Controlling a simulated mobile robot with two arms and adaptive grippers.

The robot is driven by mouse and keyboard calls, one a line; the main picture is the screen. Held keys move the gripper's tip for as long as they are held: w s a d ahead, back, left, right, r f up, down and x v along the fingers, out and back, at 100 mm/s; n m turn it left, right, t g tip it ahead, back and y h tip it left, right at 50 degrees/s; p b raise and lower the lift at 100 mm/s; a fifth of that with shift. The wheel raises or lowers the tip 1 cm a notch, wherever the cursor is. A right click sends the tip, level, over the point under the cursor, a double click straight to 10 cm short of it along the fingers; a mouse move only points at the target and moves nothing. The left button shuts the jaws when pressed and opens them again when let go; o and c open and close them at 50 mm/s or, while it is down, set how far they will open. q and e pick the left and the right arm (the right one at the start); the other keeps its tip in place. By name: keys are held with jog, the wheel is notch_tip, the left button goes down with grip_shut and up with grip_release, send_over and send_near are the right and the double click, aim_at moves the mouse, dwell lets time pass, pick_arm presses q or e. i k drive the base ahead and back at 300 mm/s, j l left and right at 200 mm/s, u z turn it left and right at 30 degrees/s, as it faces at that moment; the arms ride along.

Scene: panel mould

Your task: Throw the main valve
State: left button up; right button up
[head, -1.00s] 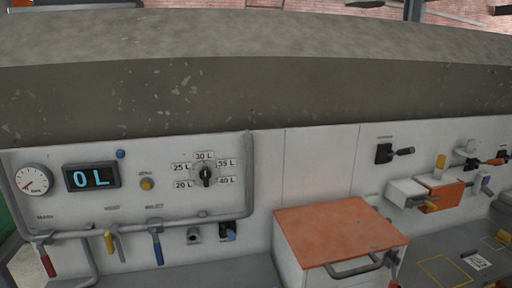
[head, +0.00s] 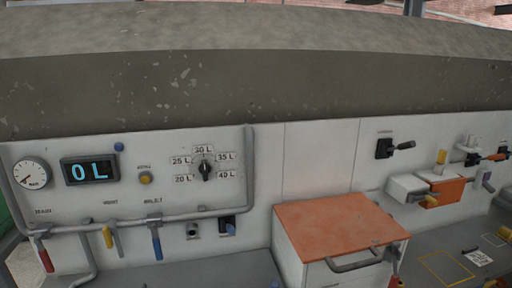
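Three hand levers hang from a grey pipe (head: 190,218) along the bottom of a white panel (head: 60,141). A red-handled lever (head: 46,260) is at the far left, a yellow-handled lever (head: 107,238) is right of it, and a blue-handled lever (head: 157,246) is further right. All three handles point downward. A black switch with an outstretched handle (head: 404,145) is on the wall at the right. Neither of my grippers is in view.
The panel holds a round gauge (head: 31,174), a display (head: 90,171) reading 0 L and a litre dial (head: 205,170) pointing up. An orange-topped cabinet (head: 340,224) juts out right of the levers. A yellow-and-orange fixture (head: 441,188) stands further right.

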aim_at(46, 260)
jog(key=u, duration=1.45)
jog(key=i+j+z, duration=0.15)
jog(key=j+z, duration=0.2)
jog(key=j, duration=0.85)
jog(key=j+z, duration=0.35)
jog(key=j, duration=0.85)
